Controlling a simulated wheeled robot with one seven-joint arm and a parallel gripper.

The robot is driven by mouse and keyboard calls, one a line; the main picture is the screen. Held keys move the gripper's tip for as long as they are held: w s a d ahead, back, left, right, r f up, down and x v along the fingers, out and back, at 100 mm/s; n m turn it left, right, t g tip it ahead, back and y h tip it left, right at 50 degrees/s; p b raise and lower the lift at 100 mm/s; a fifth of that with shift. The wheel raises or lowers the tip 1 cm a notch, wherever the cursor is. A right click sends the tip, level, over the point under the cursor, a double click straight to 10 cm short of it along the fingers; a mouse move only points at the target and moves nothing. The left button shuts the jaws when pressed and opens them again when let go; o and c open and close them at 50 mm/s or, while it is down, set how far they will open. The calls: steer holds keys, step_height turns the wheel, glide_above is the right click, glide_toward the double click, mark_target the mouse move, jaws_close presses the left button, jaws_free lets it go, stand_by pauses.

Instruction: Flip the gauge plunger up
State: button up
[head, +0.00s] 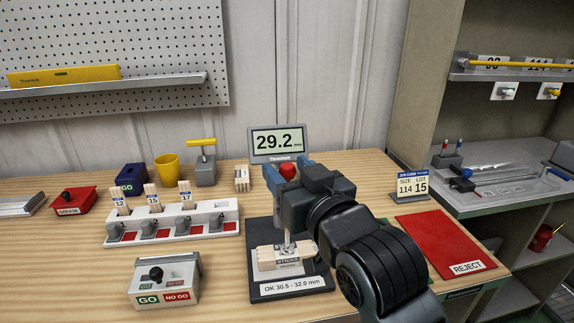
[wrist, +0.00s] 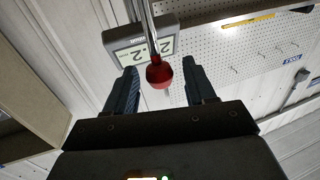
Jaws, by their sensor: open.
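The gauge (head: 290,292) stands on the bench with a bundle of wooden sticks (head: 272,262) on its bed. Its display (head: 278,142) reads 29.2. The plunger's red knob (head: 288,170) shows at the top of the rod, and the rod's lower end (head: 289,238) is down at the sticks. My gripper (head: 286,172) is open around the knob, a finger on either side. In the wrist view the red knob (wrist: 159,74) sits between the open fingers (wrist: 161,88), with gaps on both sides. Part of the gauge is hidden behind my gripper.
Left of the gauge is a white rack (head: 172,225) with stick bundles, and a GO/NO GO box (head: 164,282). Right are a red REJECT mat (head: 445,245) and a job card (head: 411,184). A grey clamp with a yellow handle (head: 204,163) stands behind the rack.

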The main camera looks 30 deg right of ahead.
steer(key=shift+w, duration=0.55)
jaws_close()
